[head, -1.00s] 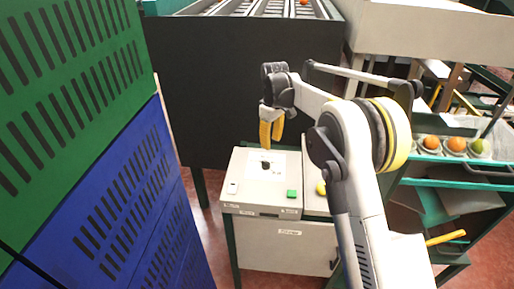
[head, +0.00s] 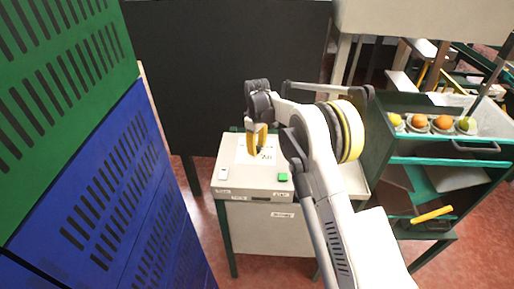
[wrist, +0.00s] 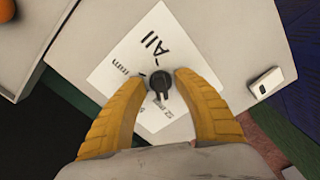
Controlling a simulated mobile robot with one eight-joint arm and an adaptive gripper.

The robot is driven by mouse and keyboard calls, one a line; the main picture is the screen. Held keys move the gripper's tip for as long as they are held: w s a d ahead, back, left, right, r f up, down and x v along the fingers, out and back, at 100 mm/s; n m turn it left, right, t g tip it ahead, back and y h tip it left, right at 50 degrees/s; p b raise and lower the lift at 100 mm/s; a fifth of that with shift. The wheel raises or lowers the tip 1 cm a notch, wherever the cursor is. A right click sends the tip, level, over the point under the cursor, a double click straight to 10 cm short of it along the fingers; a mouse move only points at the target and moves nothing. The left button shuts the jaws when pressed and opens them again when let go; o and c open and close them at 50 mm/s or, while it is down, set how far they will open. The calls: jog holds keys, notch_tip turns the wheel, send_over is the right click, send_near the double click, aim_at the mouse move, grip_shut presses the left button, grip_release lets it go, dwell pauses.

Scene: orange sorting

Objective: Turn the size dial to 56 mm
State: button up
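The size dial (wrist: 159,82) is a small dark knob on a white label plate (wrist: 150,40). "All" is printed on the plate on one side; other marks, one ending in "mm", are partly hidden or too small to read. I cannot tell which mark the knob points to. My gripper (wrist: 162,79) has two yellow fingers, open, one on each side of the knob with small gaps visible. In the head view my gripper (head: 257,145) points down over the control box (head: 232,178), and its fingers hide the knob.
A green button (head: 283,177) and a small white switch (head: 223,173) sit on the box top. A black panel (head: 220,70) stands behind. A blue and green slatted wall (head: 110,190) is close on the left. A fruit rack (head: 440,160) is at right.

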grip_shut()
jog(key=shift+m, duration=0.3)
jog(key=shift+m+b, duration=0.7)
jog(key=shift+m, duration=0.3)
jog(key=m+b, duration=0.1)
jog(key=m, duration=0.2)
jog(key=shift+s+a+m, duration=0.1)
jog(key=shift+m, duration=0.2)
jog(key=m+b, duration=0.1)
jog(key=m, duration=0.4)
jog(key=shift+a, duration=0.1)
jog(key=shift+m+b, duration=0.3)
jog(key=shift+m, duration=0.1)
